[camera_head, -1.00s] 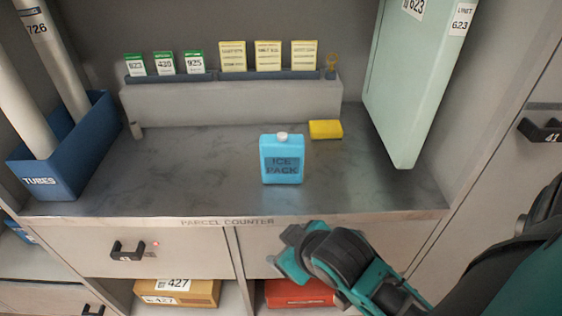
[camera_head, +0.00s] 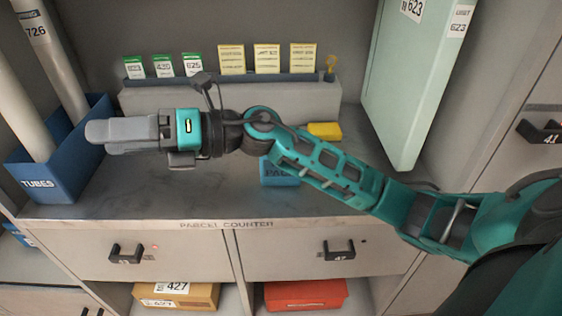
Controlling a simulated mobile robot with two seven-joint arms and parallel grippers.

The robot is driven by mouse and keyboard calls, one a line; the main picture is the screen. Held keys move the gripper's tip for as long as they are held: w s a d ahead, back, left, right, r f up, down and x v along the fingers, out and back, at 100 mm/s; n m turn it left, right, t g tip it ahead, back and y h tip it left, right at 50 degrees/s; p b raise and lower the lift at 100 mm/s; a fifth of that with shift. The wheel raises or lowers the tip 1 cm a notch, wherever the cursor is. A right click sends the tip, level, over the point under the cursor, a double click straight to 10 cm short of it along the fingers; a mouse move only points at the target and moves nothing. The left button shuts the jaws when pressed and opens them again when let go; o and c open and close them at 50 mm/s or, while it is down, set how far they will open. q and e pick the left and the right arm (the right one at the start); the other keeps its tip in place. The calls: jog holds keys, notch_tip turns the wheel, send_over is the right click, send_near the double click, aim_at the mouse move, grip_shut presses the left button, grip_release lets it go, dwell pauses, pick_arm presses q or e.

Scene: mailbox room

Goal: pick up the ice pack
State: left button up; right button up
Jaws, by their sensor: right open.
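The blue ice pack (camera_head: 277,177) stands on the grey parcel counter (camera_head: 200,203), right of its middle. My right arm crosses in front of it, so only its lower part shows. My right gripper (camera_head: 95,132) is at the far end of that arm, well to the left of the ice pack. It is above the left part of the counter, near the blue tubes bin, and points left. It is open and holds nothing that I can see; its fingers appear side-on. My left gripper is not in view.
The blue bin (camera_head: 45,183) with long tubes stands at the left. A yellow block (camera_head: 325,130) lies behind the ice pack. A pale green panel (camera_head: 410,95) stands at the right. A ledge with cards (camera_head: 230,103) runs along the back. The counter's front left is clear.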

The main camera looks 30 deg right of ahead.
jog(key=w+d+f+n+g+h, duration=0.3)
jog(key=d+f+n+g+h, duration=0.2)
jog(key=d+f+n+h, duration=0.45)
jog(key=d+r+m+h, duration=0.1)
jog(key=d+h, duration=0.2)
jog(key=d, duration=0.3)
jog(key=d+r+m+h, duration=0.1)
jog(key=d+h, duration=0.2)
jog(key=d, duration=0.3)
jog(key=d+r+m+h, duration=0.1)
jog(key=d+r+h, duration=0.1)
jog(key=d, duration=0.4)
jog(key=shift+w+g+h, duration=0.35)
jog(key=shift+g+h, duration=0.05)
jog(key=shift+h, duration=0.25)
jog(key=f, duration=0.6)
jog(key=shift+s+d+f+b, duration=0.1)
jog(key=shift+d+f+b, duration=0.15)
jog(key=shift+b, duration=0.15)
jog(key=shift+s+a+f, duration=0.15)
jog(key=shift+f, duration=1.4)
jog(key=shift+s+a+f, duration=0.1)
jog(key=shift+s+f, duration=0.05)
jog(key=shift+f, duration=1.4)
jog(key=shift+r, duration=0.1)
jog(key=c, duration=1.3)
